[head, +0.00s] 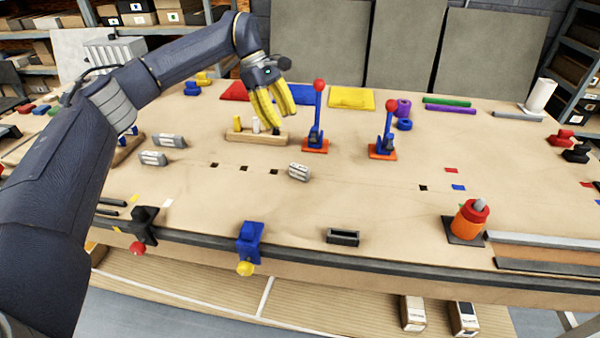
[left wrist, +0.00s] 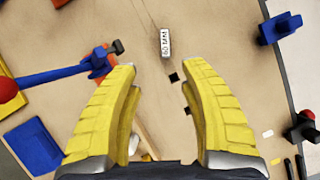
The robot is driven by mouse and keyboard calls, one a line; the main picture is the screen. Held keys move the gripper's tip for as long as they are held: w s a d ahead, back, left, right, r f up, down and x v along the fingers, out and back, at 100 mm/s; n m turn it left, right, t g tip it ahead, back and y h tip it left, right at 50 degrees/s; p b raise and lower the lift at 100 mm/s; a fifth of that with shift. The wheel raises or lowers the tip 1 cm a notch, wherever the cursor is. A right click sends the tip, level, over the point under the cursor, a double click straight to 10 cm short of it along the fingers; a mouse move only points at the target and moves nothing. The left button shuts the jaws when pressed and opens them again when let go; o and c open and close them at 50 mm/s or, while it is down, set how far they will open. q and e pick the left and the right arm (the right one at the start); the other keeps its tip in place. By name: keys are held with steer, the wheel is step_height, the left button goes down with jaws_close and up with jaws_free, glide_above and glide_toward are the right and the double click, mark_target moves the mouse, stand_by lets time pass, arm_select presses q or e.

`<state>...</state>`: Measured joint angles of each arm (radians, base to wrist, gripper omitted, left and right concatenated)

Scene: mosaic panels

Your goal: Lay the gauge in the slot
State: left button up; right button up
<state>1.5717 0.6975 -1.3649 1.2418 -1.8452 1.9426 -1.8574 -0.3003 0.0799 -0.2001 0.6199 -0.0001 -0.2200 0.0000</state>
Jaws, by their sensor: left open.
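A small grey block with a white printed label, likely the gauge (head: 299,172), lies flat on the wooden bench. It also shows in the left wrist view (left wrist: 165,43), beyond my fingertips and between their lines. Two similar grey labelled blocks (head: 152,158) (head: 170,140) lie further left. A dark open-topped holder, possibly the slot (head: 342,237), sits at the bench's front edge. My left gripper (head: 281,120) is open and empty, fingers down above the bench behind the block; its yellow fingers show wide apart in the wrist view (left wrist: 162,68). My right gripper is out of view.
Two blue levers with red knobs (head: 317,115) (head: 389,125) stand close right of my gripper. A wooden peg rack (head: 240,137) is just beside it. A blue clamp (head: 250,240) and black clamp (head: 146,227) are on the front edge. The bench between block and holder is clear.

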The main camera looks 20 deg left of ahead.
arm_select(q)
glide_above(300, 167)
steer(key=a, duration=0.3)
steer(key=shift+y, duration=0.4)
steer(key=f, duration=0.9)
steer(key=shift+w+d, duration=0.2)
steer(key=shift+w, duration=0.15)
steer(key=shift+x, duration=3.45)
steer(key=shift+d+r, duration=0.1)
steer(key=shift+d, duration=0.05)
jaws_close()
